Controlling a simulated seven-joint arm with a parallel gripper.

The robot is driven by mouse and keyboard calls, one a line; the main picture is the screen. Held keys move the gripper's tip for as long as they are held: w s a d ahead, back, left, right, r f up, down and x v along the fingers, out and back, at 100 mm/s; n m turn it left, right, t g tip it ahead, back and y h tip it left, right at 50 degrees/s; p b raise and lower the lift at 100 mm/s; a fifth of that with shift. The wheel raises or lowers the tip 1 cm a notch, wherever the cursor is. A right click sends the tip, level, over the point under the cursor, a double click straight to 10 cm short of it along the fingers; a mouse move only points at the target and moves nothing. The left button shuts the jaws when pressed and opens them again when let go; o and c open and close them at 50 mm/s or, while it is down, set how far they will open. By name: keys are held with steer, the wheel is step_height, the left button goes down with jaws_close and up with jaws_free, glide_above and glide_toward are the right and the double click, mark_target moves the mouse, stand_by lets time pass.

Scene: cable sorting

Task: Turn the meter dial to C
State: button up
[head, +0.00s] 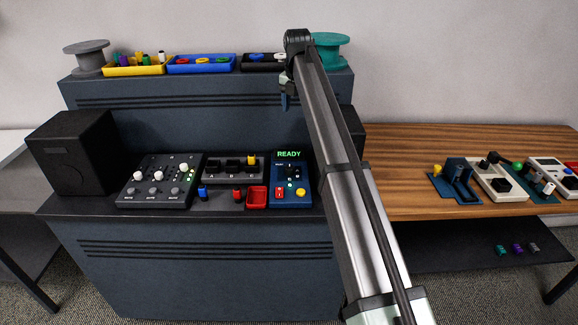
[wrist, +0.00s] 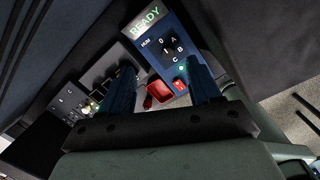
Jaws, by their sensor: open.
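The blue meter (head: 290,198) stands at the right end of the console, its green display reading READY. Its black dial (head: 291,171) sits below the display. In the wrist view the dial (wrist: 168,49) has white marks 0, A, B and C around it. A short white line shows on the dial, but I cannot tell surely which mark it points to. A small green light glows below the dial. My gripper (head: 287,97) is above and behind the meter, in front of the upper shelf. In the wrist view my gripper (wrist: 160,72) is open and empty, its blue fingers apart, not touching the dial.
A red tray (head: 248,205) and a slider panel (head: 132,193) lie left of the meter. A black box (head: 72,150) stands at the far left. Bins and spools line the upper shelf (head: 200,96). A wooden table (head: 400,150) with several devices is at right.

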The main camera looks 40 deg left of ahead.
steer(key=m+g+h, duration=0.1)
glide_above(289, 167)
step_height(289, 167, down, 7)
step_height(289, 167, down, 13)
steer(key=shift+s+f, duration=0.1)
steer(key=shift+c, duration=0.4)
steer(key=c, duration=1)
steer(key=shift+o, duration=0.2)
steer(key=shift+m, duration=0.9)
steer(key=o, duration=1)
steer(key=shift+o, duration=0.2)
